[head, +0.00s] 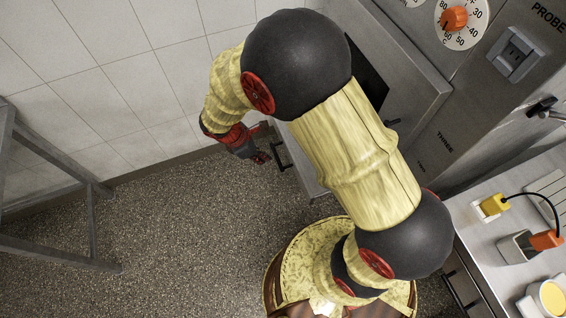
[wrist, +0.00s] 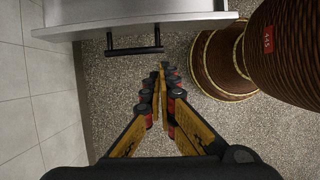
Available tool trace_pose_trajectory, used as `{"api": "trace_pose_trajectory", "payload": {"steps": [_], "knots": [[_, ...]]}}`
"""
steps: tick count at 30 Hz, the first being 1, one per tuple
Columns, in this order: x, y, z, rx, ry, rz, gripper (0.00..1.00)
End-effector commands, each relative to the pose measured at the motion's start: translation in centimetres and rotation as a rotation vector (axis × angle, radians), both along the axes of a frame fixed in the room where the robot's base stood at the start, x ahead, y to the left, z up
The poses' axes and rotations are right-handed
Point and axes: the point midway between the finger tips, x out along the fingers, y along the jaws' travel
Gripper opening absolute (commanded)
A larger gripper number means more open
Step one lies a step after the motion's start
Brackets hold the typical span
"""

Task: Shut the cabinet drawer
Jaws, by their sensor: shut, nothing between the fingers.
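The grey cabinet (head: 440,130) stands at the upper right in the head view. Its drawer (head: 301,165) juts out low beside the floor, partly hidden behind my arm. The drawer's black bar handle (head: 281,154) faces left in the head view. In the wrist view the drawer (wrist: 140,24) spans the top, with its black handle (wrist: 134,43) just below its front edge. My gripper (head: 261,156) is just left of the handle in the head view. In the wrist view my gripper (wrist: 162,72) is shut and empty, its tips below and right of the handle, apart from it.
A grey metal frame stand (head: 95,215) is at the left. A white tiled wall (head: 130,70) runs behind. The speckled floor (head: 190,230) between is clear. A counter (head: 490,240) at the right holds a yellow-filled cup (head: 552,297) and orange and yellow plugs.

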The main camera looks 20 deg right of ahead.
Motion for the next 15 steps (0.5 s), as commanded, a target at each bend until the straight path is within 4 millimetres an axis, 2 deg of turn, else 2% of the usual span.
{"api": "trace_pose_trajectory", "payload": {"steps": [4,7,15], "knots": [[0.0,-0.2,-0.5,0.002,0.011,0.028,0.00],[0.0,-0.6,-1.7,0.002,0.011,0.027,0.00],[0.0,-2.5,-6.6,0.002,0.012,0.024,0.00]]}}
